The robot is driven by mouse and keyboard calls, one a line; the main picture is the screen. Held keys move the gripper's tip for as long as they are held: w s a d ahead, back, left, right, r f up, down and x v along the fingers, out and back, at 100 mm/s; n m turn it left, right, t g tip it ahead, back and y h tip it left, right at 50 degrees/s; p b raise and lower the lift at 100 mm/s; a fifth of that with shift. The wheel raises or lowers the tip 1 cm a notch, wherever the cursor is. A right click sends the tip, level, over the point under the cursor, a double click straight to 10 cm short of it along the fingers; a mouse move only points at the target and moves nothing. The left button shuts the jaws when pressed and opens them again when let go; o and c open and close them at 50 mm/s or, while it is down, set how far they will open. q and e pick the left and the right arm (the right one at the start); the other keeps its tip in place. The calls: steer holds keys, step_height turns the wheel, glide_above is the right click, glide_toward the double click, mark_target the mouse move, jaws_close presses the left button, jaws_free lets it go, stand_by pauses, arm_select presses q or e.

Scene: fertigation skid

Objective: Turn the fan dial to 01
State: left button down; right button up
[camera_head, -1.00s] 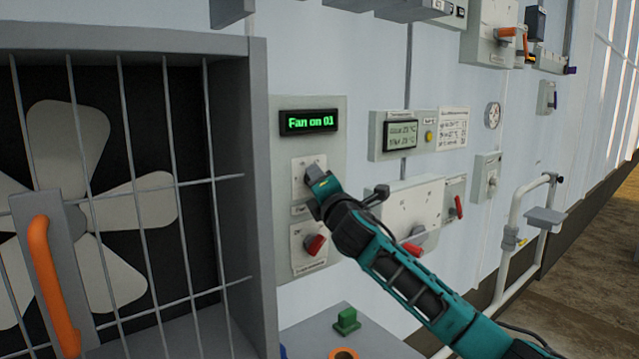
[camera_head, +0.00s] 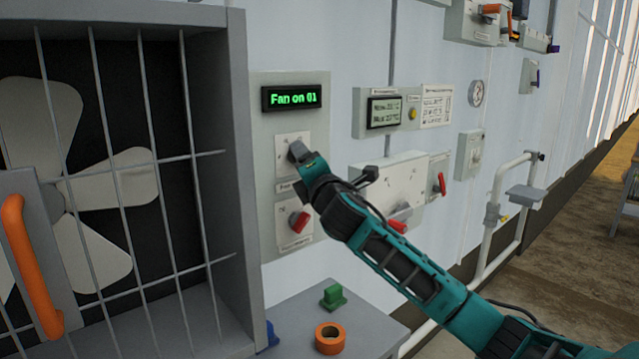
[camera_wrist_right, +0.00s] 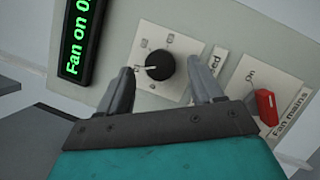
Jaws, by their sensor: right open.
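The fan dial (camera_wrist_right: 159,66) is a black round knob with a pale pointer line on a light square plate in the right wrist view. The pointer lies toward the left of that picture, toward the display. In the head view my gripper hides the knob. The green display (camera_head: 295,98) above it reads "Fan on 01". My right gripper (camera_wrist_right: 158,72) is open, one finger on each side of the knob; I cannot tell whether either finger touches it. In the head view my right gripper (camera_head: 299,151) is at the dial plate. My left gripper is not in view.
A red fan mains switch (camera_wrist_right: 266,106) sits close to the dial, below it in the head view (camera_head: 299,221). A caged fan (camera_head: 75,185) with an orange handle stands left. A grey shelf (camera_head: 375,325) below holds a green block and an orange ring.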

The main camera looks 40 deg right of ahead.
steer(key=b+v, duration=0.1)
steer(key=v, duration=1)
steer(key=s+a+f+m+g, duration=0.2)
steer(key=f+m, duration=0.1)
steer(key=f, duration=0.4)
steer(key=s+a+f+m+g+y, duration=0.1)
steer(key=s+a+f+m+g, duration=0.15)
steer(key=f, duration=0.45)
steer(key=s+a+f+m+g, duration=0.1)
steer(key=s+f+m+g, duration=0.2)
steer(key=f, duration=0.3)
steer(key=s+a+f+m+g+y, duration=0.2)
steer(key=s+a+f+m+g, duration=0.25)
steer(key=s+f, duration=0.45)
steer(key=s+a+f+m+g+y, duration=0.35)
steer(key=s+a+f+m, duration=0.25)
steer(key=s, duration=0.6)
steer(key=w+a+f+n+t, duration=0.1)
steer(key=w+a+f+t, duration=0.1)
steer(key=w+f+t, duration=0.4)
step_height(320, 180, down, 3)
steer(key=shift+w+a+r+t+y, duration=0.15)
steer(key=shift+w+a+t+y, duration=0.15)
steer(key=shift+w, duration=0.45)
